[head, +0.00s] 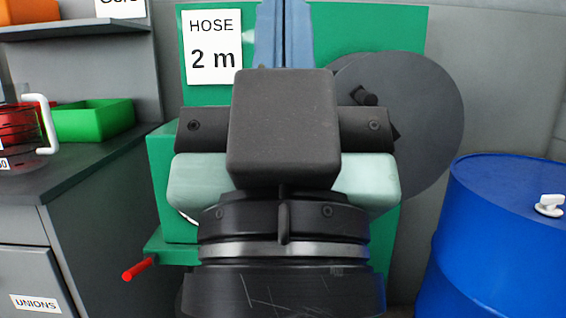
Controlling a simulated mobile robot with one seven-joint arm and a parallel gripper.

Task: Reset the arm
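My gripper (283,130) is in the middle of the head view, seen from behind, with a black box on it and pale green-white sides. My black wrist with a silver ring is below it. The fingers are not clearly visible, so I cannot tell whether they are open or shut or hold anything. Behind the gripper is a green machine (350,30) with a "HOSE 2 m" sign (212,47) and a grey disc (430,120) at its right. Blue upright strips (268,35) with a dark part between them show above the gripper; I cannot tell what they belong to.
A red-tipped lever (138,269) sticks out at the machine's lower left. A blue drum (500,240) stands at right.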

